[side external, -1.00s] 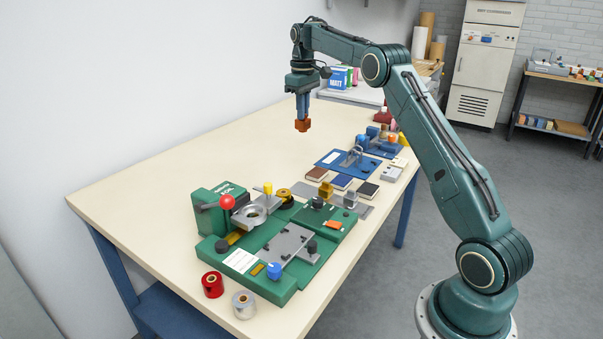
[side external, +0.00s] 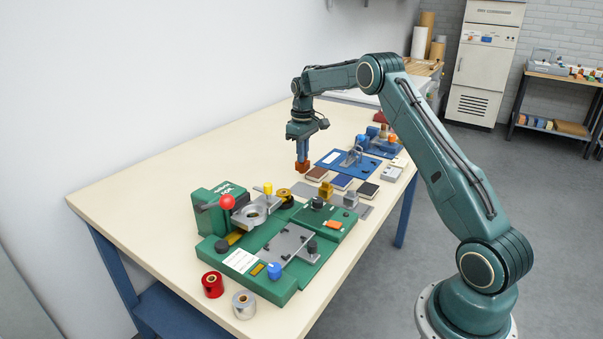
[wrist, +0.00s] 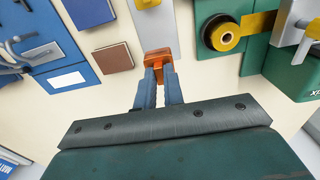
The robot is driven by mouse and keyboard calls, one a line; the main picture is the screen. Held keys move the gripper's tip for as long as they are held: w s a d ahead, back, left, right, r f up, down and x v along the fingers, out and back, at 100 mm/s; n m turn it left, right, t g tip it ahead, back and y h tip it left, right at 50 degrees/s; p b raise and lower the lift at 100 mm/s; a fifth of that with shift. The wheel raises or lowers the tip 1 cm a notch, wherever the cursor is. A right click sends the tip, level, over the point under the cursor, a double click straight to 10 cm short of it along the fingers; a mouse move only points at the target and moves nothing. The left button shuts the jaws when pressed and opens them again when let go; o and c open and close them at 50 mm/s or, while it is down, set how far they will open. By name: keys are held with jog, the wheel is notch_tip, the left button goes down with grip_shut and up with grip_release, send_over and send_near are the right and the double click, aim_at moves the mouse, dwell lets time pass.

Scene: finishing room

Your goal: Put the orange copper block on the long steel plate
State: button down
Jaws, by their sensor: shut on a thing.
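The orange copper block (side external: 302,166) is held in my gripper (side external: 302,158), which is shut on it. It hangs above the table just behind the near-wall end of the long steel plate (side external: 304,190). In the wrist view the block (wrist: 158,56) sits between my fingertips (wrist: 158,70), overlapping the plate's near end in the picture. The grey plate (wrist: 152,28) runs upward from it. A brass block (side external: 325,190) and a grey block (side external: 350,199) stand further along the plate. The exact height of the copper block over the plate is hard to tell.
A green machine base (side external: 270,280) with a red knob (side external: 227,201) lies to the left of the plate. A brown pad (side external: 316,173), a blue pad (side external: 341,181) and a black pad (side external: 367,188) lie to its right. A blue fixture (side external: 330,158) stands beyond.

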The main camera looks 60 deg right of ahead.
aim_at(303, 170)
jog(key=shift+f, duration=0.25)
jog(key=shift+f, duration=0.15)
jog(key=shift+f, duration=2.7)
jog(key=shift+f, duration=0.1)
jog(key=c, duration=1.5)
grip_release()
jog(key=shift+f, duration=0.1)
notch_tip(303, 170, up, 12)
jog(key=shift+r, duration=0.15)
